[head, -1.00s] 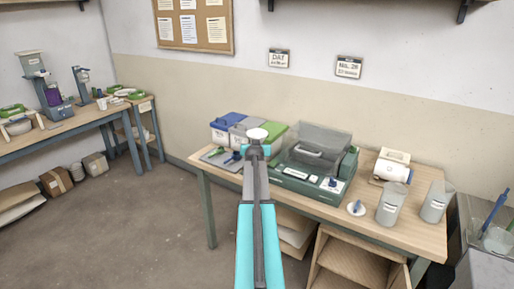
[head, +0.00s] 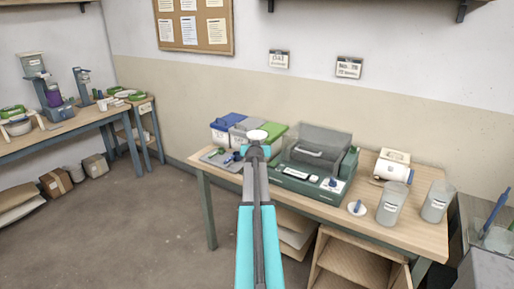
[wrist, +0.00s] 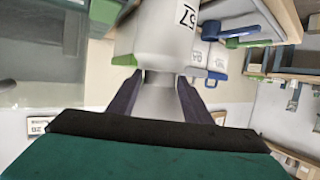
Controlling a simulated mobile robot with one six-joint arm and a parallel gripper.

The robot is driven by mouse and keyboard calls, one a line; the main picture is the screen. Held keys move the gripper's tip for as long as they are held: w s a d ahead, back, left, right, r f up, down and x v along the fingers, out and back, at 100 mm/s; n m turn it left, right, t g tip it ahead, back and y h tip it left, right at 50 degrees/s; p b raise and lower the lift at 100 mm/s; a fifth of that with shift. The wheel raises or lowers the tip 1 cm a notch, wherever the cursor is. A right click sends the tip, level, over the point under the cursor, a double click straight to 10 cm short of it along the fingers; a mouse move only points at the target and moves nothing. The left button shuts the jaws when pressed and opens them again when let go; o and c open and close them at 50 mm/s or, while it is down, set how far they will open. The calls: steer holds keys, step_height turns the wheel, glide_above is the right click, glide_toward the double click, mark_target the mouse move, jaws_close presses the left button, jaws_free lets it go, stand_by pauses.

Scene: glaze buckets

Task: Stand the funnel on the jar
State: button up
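My gripper (wrist: 160,95) has its two dark fingers closed on the narrow, pale neck of the funnel (wrist: 159,79). In the head view, the funnel (head: 257,134) shows as a white round top just above the end of my gripper (head: 257,149), in front of the buckets. Its lower part is hidden by the gripper. Two grey, see-through jars stand upright on the right part of the wooden table: a left jar (head: 391,205) and a right jar (head: 436,203), each with a small label. The funnel is well to the left of both jars.
A green machine (head: 300,180) with a grey cover is mid-table. A white disc with a blue knob (head: 356,208) and a white device (head: 394,168) lie near the jars.

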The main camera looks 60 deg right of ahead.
steer(key=shift+s+a+f, duration=0.1)
steer(key=shift+s+f, duration=0.05)
steer(key=shift+f, duration=0.7)
steer(key=shift+r+p, duration=0.5)
steer(key=shift+p, duration=0.25)
steer(key=shift+s+a+f, duration=0.1)
steer(key=shift+s+a, duration=0.05)
steer(key=shift+a, duration=0.1)
steer(key=shift+s+a+b, duration=0.15)
steer(key=shift+a+b, duration=0.15)
steer(key=r+b+v, duration=0.1)
steer(key=v, duration=0.9)
steer(key=shift+r+b, duration=0.25)
steer(key=shift+b, duration=0.15)
